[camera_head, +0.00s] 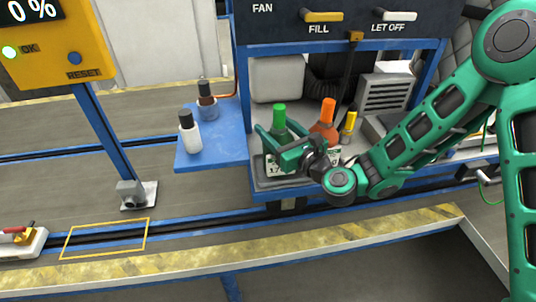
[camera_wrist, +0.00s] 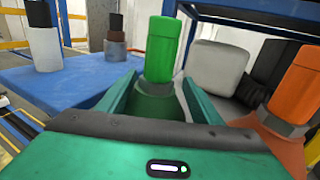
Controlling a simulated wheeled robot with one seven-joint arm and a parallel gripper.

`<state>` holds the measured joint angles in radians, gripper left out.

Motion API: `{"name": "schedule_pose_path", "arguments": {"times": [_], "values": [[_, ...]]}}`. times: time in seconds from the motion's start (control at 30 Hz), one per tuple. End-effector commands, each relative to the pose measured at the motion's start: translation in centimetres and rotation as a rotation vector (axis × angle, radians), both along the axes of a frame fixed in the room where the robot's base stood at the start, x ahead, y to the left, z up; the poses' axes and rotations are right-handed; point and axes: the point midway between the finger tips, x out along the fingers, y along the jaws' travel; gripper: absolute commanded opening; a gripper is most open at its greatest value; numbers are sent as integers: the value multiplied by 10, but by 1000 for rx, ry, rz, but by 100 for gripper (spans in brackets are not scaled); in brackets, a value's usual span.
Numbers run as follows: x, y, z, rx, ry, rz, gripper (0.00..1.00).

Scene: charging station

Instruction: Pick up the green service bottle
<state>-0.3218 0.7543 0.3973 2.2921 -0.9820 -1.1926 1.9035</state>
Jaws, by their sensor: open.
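The green service bottle (camera_head: 280,118) stands upright on the grey tray (camera_head: 262,184) of the station, its bright green cap on top. My gripper (camera_head: 272,139) is at the bottle, with its fingers one on each side of it. In the wrist view the green bottle (camera_wrist: 162,55) rises between the two open fingers (camera_wrist: 155,95); its lower body is mostly hidden by my gripper. I cannot tell whether the fingers touch it. An orange bottle (camera_head: 327,118) stands just right of it, also in the wrist view (camera_wrist: 290,95).
A small yellow-capped item (camera_head: 348,128) stands right of the orange bottle. The blue frame and black panel (camera_head: 350,25) rise behind and above.

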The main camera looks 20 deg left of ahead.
Motion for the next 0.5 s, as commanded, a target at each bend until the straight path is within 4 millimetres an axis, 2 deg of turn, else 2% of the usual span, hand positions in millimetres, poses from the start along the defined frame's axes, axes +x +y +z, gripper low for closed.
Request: {"name": "schedule_pose_path", "arguments": {"times": [0.33, 0.37, 0.5], "values": [[-1, 6, 0, 1, -1, 3, 59], [-1, 6, 0, 1, -1, 3, 55], [-1, 7, 0, 1, -1, 4, 21]]}}
